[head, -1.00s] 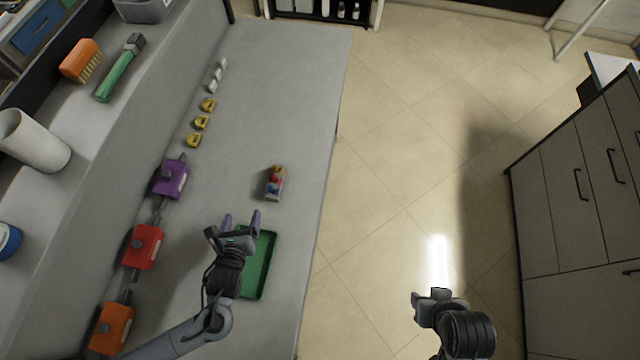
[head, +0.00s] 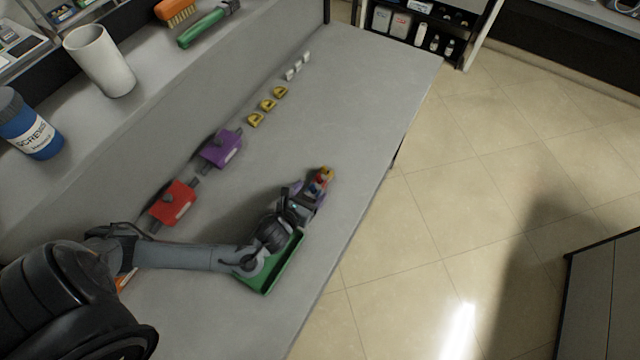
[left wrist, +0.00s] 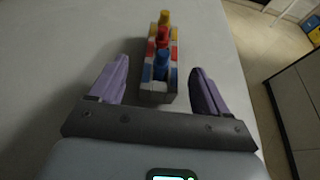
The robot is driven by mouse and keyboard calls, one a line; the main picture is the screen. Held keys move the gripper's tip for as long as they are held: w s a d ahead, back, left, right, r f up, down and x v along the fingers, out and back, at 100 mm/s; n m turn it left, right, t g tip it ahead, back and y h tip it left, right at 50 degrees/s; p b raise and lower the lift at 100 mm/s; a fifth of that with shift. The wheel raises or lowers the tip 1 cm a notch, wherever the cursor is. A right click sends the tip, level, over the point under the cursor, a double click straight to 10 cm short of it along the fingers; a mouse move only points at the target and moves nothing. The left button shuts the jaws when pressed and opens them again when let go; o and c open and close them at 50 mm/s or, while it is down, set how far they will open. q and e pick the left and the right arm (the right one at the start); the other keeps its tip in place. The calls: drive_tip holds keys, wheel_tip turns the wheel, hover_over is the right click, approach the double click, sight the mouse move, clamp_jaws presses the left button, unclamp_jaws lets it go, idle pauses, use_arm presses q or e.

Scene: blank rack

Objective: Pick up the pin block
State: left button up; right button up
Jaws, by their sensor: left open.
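The pin block (head: 324,178) is a small grey block with colored patches and red, yellow and blue pins on top. It stands on the grey bench near the front edge. In the left wrist view the pin block (left wrist: 158,75) sits ahead of and partly between the two purple fingers. My left gripper (head: 307,190) is open beside it, with the fingers (left wrist: 158,85) apart on either side of its near end. Clear gaps show between fingers and block. My right gripper is out of view.
A green tray (head: 268,284) lies under my left forearm. Purple (head: 221,149) and red (head: 173,204) blocks line the back of the bench, with yellow pieces (head: 268,105) and white pieces (head: 297,66) further along.

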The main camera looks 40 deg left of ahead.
sight(319, 184)
use_arm(q)
drive_tip(key=shift+x, duration=2.9)
drive_tip(key=shift+d, duration=0.1)
drive_tip(key=shift+c, duration=0.4)
drive_tip(key=shift+r, duration=0.1)
drive_tip(key=c, duration=1)
